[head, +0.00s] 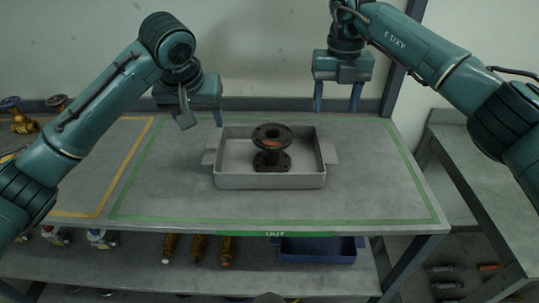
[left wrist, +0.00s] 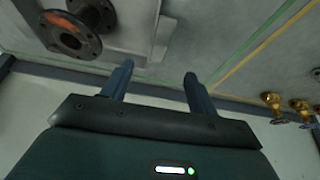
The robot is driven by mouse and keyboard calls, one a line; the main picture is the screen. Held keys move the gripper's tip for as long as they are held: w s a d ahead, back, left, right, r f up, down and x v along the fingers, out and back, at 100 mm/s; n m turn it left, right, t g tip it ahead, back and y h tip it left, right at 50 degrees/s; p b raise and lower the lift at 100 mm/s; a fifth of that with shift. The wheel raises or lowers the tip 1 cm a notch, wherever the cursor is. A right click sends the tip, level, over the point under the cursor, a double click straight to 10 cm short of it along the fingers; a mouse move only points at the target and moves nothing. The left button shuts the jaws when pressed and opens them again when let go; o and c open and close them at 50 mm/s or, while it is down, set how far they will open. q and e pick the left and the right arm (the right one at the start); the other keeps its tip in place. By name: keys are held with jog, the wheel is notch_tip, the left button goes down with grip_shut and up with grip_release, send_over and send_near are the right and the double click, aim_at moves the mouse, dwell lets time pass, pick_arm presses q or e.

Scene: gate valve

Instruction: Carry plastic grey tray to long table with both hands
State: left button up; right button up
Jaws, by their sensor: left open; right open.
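The grey plastic tray (head: 232,178) sits on the table inside a green outline, with a handle tab at its left and right ends. A dark flanged valve part (head: 272,150) stands in it. In the left wrist view the flanged part (left wrist: 75,35) and the tray's handle end (left wrist: 163,37) show at the top. My left gripper (head: 202,122) is open and empty, above and behind the tray's left end. Its fingers (left wrist: 158,80) are apart with nothing between them. My right gripper (head: 338,100) is open and empty, above and behind the tray's right end.
The table (head: 375,185) is clear around the tray. A yellow outline (head: 105,190) lies to its left, with brass valve parts (head: 18,117) at the far left. Another grey table (head: 485,185) stands at the right.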

aim_at(212, 146)
pick_arm(q)
jog(key=x, duration=1.3)
jog(key=shift+w+f, duration=0.1)
jog(key=shift+f, duration=0.1)
pick_arm(e)
notch_tip(212, 146, down, 13)
jog(key=shift+w+f, duration=0.1)
jog(key=shift+f, duration=0.05)
pick_arm(q)
jog(key=shift+c, duration=0.3)
pick_arm(e)
jog(key=shift+c, duration=0.3)
pick_arm(q)
jog(key=c, duration=1.2)
pick_arm(e)
jog(key=c, duration=1.2)
pick_arm(q)
jog(key=shift+w+r, duration=0.15)
jog(key=shift+r, duration=0.1)
pick_arm(e)
jog(key=shift+w+r, duration=0.1)
jog(key=shift+r, duration=0.1)
